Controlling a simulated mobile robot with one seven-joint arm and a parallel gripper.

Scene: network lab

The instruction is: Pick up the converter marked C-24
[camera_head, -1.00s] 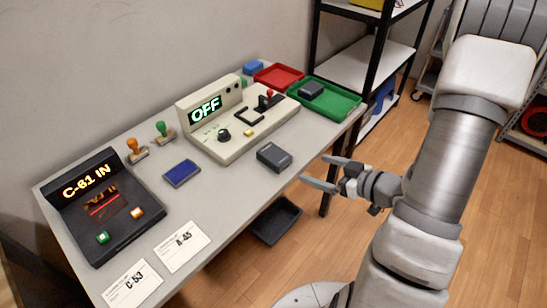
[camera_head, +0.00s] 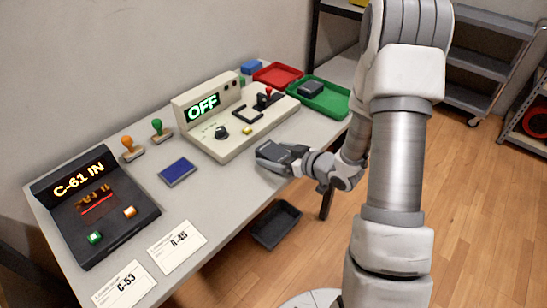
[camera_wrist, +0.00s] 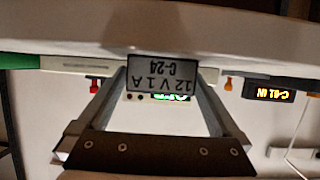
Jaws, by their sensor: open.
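The converter marked C-24 is a small dark box (camera_head: 280,151) near the front edge of the table, in front of the cream OFF console. In the wrist view its label (camera_wrist: 162,73) shows upside down and reads 12 V 1 A, C-24. My gripper (camera_wrist: 163,90) is open, with one finger on each side of the converter. In the head view my gripper (camera_head: 276,158) is at the converter and partly covers it. I cannot tell whether the fingers touch it.
Another dark box (camera_head: 311,88) lies in the green tray (camera_head: 335,104), beside a red tray (camera_head: 278,74). The OFF console (camera_head: 225,112) stands behind the converter. The C-61 IN device (camera_head: 95,205), stamps, a blue pad (camera_head: 177,171) and cards are at left. A black bin (camera_head: 276,224) is below.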

